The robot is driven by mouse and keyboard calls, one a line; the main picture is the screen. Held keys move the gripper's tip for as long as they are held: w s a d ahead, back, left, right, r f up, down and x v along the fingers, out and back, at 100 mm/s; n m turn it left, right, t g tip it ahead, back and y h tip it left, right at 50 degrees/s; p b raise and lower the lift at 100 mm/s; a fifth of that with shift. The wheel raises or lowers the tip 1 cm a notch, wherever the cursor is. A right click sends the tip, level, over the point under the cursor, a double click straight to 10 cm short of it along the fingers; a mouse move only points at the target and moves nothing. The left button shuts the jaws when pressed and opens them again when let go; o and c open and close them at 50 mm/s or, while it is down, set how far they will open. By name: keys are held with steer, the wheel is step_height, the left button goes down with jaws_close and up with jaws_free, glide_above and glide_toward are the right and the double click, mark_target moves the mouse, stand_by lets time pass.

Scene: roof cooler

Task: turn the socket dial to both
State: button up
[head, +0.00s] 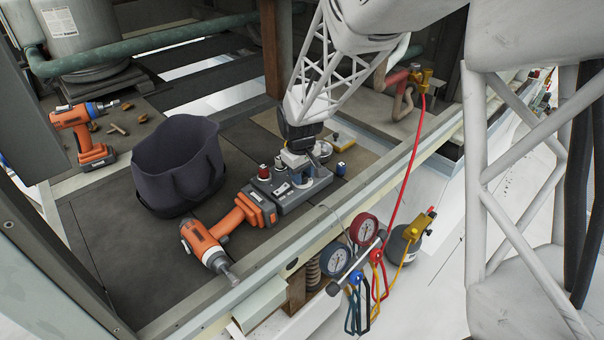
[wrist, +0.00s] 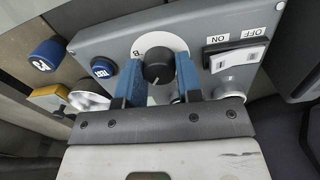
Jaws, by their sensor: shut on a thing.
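The socket dial shows in the wrist view as a black knob (wrist: 158,64) on a round white plate (wrist: 145,44), set in a grey box face (wrist: 100,40). A letter B is readable at the plate's left; other marks are hidden. A white pointer line on the knob points toward the bottom of the picture. My gripper (wrist: 158,76) has its blue fingers on both sides of the knob, shut on it. In the head view, my gripper (head: 299,168) is over the right end of the grey box (head: 292,197) and hides the dial there.
In the wrist view, an ON/OFF switch (wrist: 238,56) is right of the dial and a blue TEST button (wrist: 103,68) left. An orange drill (head: 205,246) lies against the box's left end. A dark bag (head: 180,170) stands behind. Gauges (head: 350,242) hang at the front ledge.

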steer(key=m, duration=0.4)
stand_by(0.4)
steer(key=o, duration=0.9)
steer(key=shift+o, duration=0.2)
steer(key=shift+r, duration=0.1)
steer(key=shift+a+r, duration=0.15)
steer(key=shift+r, duration=3.65)
steer(key=shift+s+r, duration=0.1)
